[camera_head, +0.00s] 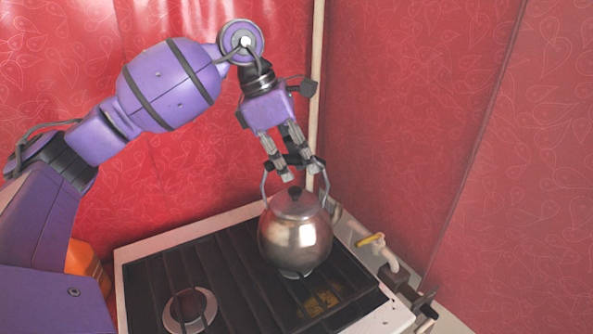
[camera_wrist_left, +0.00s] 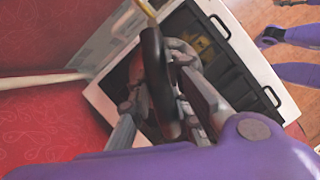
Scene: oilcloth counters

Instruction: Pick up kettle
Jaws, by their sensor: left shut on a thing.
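The kettle (camera_head: 296,238) is a round, shiny metal pot with a dark lid knob and a raised handle, upright at the right part of the stove. My left gripper (camera_head: 287,172) reaches down from above and is shut on the kettle's handle. In the left wrist view the black handle grip (camera_wrist_left: 157,80) lies between the fingers of the left gripper (camera_wrist_left: 165,115). I cannot tell whether the kettle's base touches the grate. My right gripper does not show.
The stove (camera_head: 160,262) has a white rim, a black grate and a round burner (camera_head: 190,309) at front left. A yellow-handled pipe valve (camera_head: 371,240) is at its right. Red patterned walls close in behind and right. An orange object (camera_head: 86,262) stands at left, partly hidden.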

